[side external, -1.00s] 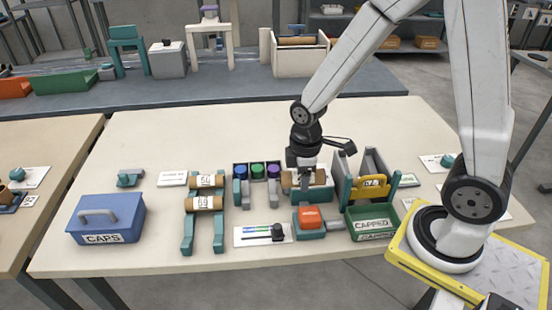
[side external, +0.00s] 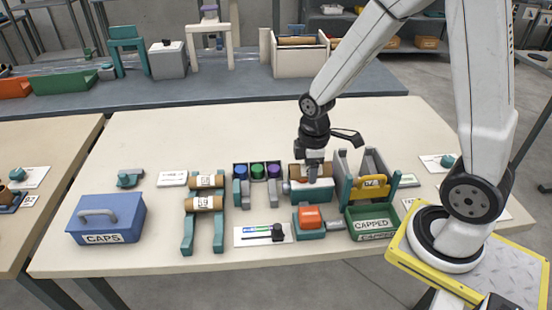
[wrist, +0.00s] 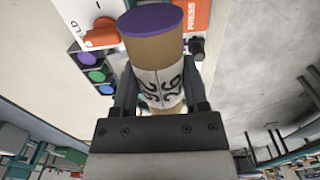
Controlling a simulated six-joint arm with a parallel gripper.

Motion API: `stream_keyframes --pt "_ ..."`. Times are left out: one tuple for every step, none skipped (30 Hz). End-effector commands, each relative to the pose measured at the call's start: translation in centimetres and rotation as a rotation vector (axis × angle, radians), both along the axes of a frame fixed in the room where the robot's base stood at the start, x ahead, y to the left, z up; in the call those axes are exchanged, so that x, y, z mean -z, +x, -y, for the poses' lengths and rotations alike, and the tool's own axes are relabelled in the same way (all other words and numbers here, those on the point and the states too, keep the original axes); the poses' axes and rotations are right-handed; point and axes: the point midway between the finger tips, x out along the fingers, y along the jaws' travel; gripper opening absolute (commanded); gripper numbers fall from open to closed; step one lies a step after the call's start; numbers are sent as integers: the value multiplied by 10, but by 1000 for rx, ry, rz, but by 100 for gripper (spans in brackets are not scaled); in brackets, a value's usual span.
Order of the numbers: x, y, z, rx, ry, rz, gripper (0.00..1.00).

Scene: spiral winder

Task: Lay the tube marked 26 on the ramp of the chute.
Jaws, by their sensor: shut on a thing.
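My gripper (side external: 317,178) is shut on a brown cardboard tube (side external: 301,171), held crosswise just above the teal press station (side external: 316,193). In the wrist view the tube (wrist: 153,50) has a purple cap on its near end and a white label with dark ornate digits, partly hidden by the gripper (wrist: 158,95). The digits look like 26 upside down, but I cannot be sure. The chute (side external: 349,165), with grey side walls and a yellow piece (side external: 372,187) across its front, stands just right of my gripper. Its ramp is mostly hidden from the side.
A green bin marked CAPPED (side external: 374,223) sits below the chute. An orange-topped block (side external: 309,217) stands in front of the press station. Blue, green and purple caps (side external: 257,171) and a teal rack (side external: 188,235) with two tubes are left.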

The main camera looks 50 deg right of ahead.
Motion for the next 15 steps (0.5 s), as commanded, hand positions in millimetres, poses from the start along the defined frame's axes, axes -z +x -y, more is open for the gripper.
stream_keyframes --pt "-1 0 10 7 0 0 0" --pt "-2 -1 15 9 0 0 0" --pt "-3 -2 23 8 1 -1 0" --pt "-3 -3 29 8 1 -1 0" --pt "-4 -4 35 10 1 -1 0" --pt "-5 -5 44 10 2 -2 0" --pt "-6 -7 50 9 2 -3 0" --pt "-6 -9 56 9 3 -4 0" --pt "-7 -11 65 10 4 -5 0" --pt "-8 -13 71 9 4 -6 0" --pt "-9 -15 77 8 4 -6 0" --pt "-9 -17 85 9 5 -6 0" --pt "-10 -20 91 10 6 -7 0" --pt "-11 -22 97 9 6 -8 0" --pt "-12 -26 105 8 7 -8 0"
